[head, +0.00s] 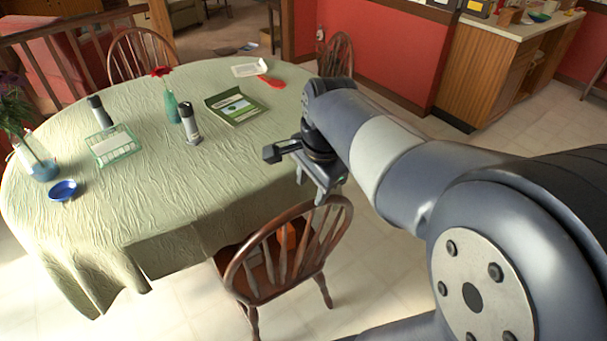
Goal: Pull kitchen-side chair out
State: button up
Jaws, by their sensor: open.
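A brown wooden chair with a curved spindle back (334,226) stands at the near edge of the table (130,215), its seat partly under the overhanging green cloth. An orange item (287,238) shows behind its spindles. A second spindle-back chair (336,54) stands at the table's far right, by the red wall and nearer the kitchen counter. My gripper (298,172) is open and empty, above and just behind the near chair's top rail, by the table edge. Whether it touches the rail I cannot tell. My arm hides part of the floor to the right.
The table holds a book (236,106), a red flower in a teal vase (171,104), dark-topped canisters (190,124) and a blue bowl (63,190). A third chair (142,54) stands at the back left. The kitchen counter (490,70) is at upper right. Tile floor (355,262) beside the near chair is clear.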

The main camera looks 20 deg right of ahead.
aim_at(306, 207)
jog(key=shift+m, duration=0.4)
jog(key=w+f, duration=0.1)
jog(key=f, duration=0.2)
jog(key=w+f, duration=0.1)
jog(key=f, duration=0.2)
jog(key=w+f, duration=0.1)
jog(key=f, duration=0.3)
jog(key=shift+w, duration=0.3)
jog(key=shift+c, duration=0.5)
grip_shut()
